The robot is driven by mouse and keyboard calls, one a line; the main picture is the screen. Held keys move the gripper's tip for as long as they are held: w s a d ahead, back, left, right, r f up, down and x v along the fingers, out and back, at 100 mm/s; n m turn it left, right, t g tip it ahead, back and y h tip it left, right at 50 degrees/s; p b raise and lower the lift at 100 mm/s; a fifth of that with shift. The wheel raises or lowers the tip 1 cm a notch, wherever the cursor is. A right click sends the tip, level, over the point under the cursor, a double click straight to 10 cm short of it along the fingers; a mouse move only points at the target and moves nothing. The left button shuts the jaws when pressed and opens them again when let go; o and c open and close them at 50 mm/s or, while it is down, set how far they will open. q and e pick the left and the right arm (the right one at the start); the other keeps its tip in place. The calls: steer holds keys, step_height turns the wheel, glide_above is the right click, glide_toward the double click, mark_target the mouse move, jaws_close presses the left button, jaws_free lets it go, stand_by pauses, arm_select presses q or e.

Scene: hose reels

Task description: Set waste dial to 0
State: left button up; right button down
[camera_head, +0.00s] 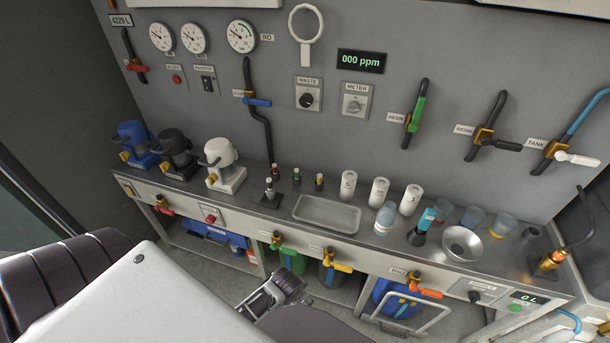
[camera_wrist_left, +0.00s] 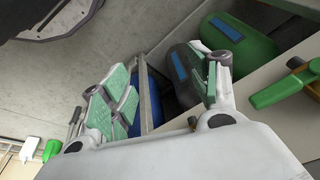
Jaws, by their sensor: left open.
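The waste dial (camera_head: 306,100) is a black round knob on a pale plate labelled WASTE, on the grey wall panel below a white ring. Its setting is too small to read. My left gripper (camera_head: 275,292) is low in front of the counter in the head view, well below the dial and apart from it. In the left wrist view, the left gripper (camera_wrist_left: 168,90) has its two green-padded fingers spread wide with nothing held between them. The dial is not in the left wrist view. My right gripper is not seen.
A similar meter dial (camera_head: 356,100) sits right of the waste dial. A blue-handled valve (camera_head: 257,101) is to its left. The counter (camera_head: 258,211) below holds cups, bottles and a tray (camera_head: 327,213). Green-handled (camera_head: 277,244) and yellow-handled valves stick out of its front.

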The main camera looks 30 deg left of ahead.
arm_select(q)
steer(key=w+a+r+m+t+y, duration=0.1)
steer(key=w+a+r+m+t, duration=0.4)
steer(key=w+r+m, duration=0.4)
steer(key=w+a+r+m+t+y, duration=0.1)
steer(key=w+a+r+m+t, duration=0.3)
steer(key=r, duration=1.8)
steer(key=w+a+r+m+t+y, duration=0.2)
steer(key=w+a+r+m+t, duration=0.3)
steer(key=w+a+r+m, duration=0.6)
steer(key=w+r+m, duration=0.3)
steer(key=r+m, duration=0.1)
steer(key=m, duration=0.1)
steer(key=shift+w+r+m+t, duration=0.3)
steer(key=shift+w+r+m, duration=0.1)
steer(key=shift+w+a, duration=0.1)
steer(key=shift+w, duration=0.05)
